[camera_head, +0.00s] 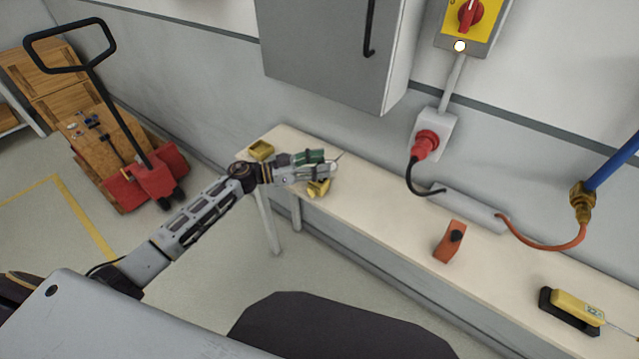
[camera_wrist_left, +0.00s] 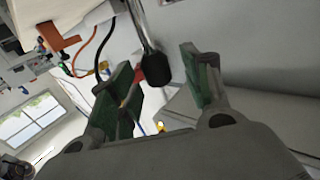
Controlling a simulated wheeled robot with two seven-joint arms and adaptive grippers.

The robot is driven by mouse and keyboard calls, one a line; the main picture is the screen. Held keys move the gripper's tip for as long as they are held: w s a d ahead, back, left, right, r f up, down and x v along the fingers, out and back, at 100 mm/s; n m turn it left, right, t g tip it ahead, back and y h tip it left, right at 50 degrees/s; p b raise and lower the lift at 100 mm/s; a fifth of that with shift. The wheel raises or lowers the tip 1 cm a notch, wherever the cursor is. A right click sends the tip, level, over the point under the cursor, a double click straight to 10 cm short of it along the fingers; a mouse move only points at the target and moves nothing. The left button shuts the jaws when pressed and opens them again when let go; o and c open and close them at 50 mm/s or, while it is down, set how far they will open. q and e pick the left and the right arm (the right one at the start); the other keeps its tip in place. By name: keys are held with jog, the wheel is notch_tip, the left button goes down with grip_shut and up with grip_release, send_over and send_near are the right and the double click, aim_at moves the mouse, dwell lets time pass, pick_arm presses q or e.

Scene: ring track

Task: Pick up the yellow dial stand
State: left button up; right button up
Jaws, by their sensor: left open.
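A small yellow piece (camera_head: 319,188), which looks like the yellow dial stand, sits on the pale bench (camera_head: 365,200) near its left end. It is partly hidden by my left gripper (camera_head: 318,165). The gripper is open, just above or beside the yellow piece in the picture; I cannot tell whether they touch. In the left wrist view the two green-padded fingers of the left gripper (camera_wrist_left: 160,88) are apart. I cannot make out the yellow piece between them there. My right gripper is not in view.
A yellow block (camera_head: 262,149) lies at the bench's left end. An orange stand (camera_head: 449,242) and a yellow tool (camera_head: 577,307) in a black holder are farther right. A grey cabinet (camera_head: 325,50) hangs above. A red pallet jack (camera_head: 150,180) stands at left.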

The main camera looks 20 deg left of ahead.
pick_arm(q)
jog(key=shift+w+d, duration=0.25)
jog(key=shift+d, duration=0.15)
jog(key=shift+c, duration=0.4)
grip_shut()
jog(key=shift+w+r, duration=0.1)
jog(key=shift+r, duration=0.05)
